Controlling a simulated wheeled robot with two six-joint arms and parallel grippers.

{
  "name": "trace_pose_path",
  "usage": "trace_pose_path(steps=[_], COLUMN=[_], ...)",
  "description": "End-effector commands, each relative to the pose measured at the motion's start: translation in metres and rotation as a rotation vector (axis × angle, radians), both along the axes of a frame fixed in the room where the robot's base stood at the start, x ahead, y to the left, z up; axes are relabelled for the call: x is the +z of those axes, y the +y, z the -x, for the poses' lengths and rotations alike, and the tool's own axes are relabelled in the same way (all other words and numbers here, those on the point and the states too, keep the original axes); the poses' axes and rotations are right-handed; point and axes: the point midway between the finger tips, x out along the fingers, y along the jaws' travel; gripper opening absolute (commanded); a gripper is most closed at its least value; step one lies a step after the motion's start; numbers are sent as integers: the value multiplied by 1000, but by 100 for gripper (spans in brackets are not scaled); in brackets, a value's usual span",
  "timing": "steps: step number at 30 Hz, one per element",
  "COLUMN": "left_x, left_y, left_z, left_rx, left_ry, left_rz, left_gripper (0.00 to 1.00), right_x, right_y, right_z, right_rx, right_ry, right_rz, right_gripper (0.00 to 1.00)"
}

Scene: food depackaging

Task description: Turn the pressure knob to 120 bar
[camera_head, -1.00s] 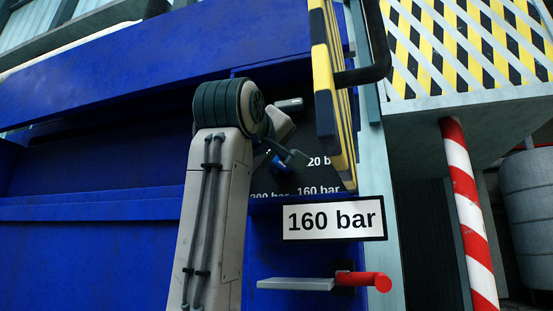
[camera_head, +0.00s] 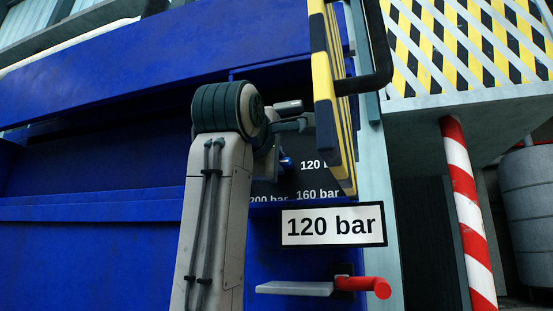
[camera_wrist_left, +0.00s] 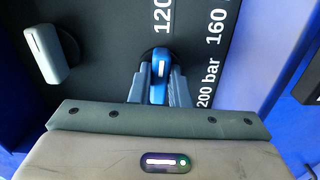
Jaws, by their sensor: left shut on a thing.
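The blue pressure knob (camera_wrist_left: 159,72) sits on a dark panel with pressure labels around it. My left gripper (camera_wrist_left: 156,88) is shut on the knob, one grey finger on each side, in the left wrist view. In the head view my left gripper (camera_head: 284,162) is partly hidden behind its own arm, and only a bit of the knob's blue shows. The display plate (camera_head: 332,226) below the panel reads "120 bar". The labels "120", "160 bar" and "200 bar" show on the panel. My right gripper is in neither view.
A grey handle (camera_wrist_left: 45,52) stands left of the knob in the wrist view. A yellow and black striped guard (camera_head: 333,95) stands close to the panel's right side. A red lever (camera_head: 363,284) with a grey plate sits below the display.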

Motion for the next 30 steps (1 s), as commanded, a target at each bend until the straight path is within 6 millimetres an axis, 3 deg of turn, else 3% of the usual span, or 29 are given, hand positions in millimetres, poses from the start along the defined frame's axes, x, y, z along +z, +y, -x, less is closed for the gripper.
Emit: trace_pose_path(steps=[21, 22, 24, 30], left_x=[-1, -1, -1, -1], left_y=[0, 0, 0, 0], left_z=[-1, -1, -1, 0], left_rx=[0, 0, 0, 0], left_ry=[28, 28, 28, 26], left_rz=[74, 74, 74, 74], left_gripper=[0, 22, 36, 38], right_x=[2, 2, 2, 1], right_y=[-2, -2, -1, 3], right_z=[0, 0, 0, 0], right_rx=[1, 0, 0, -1], right_ry=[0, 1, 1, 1], right_rz=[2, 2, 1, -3], right_gripper=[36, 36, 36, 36])
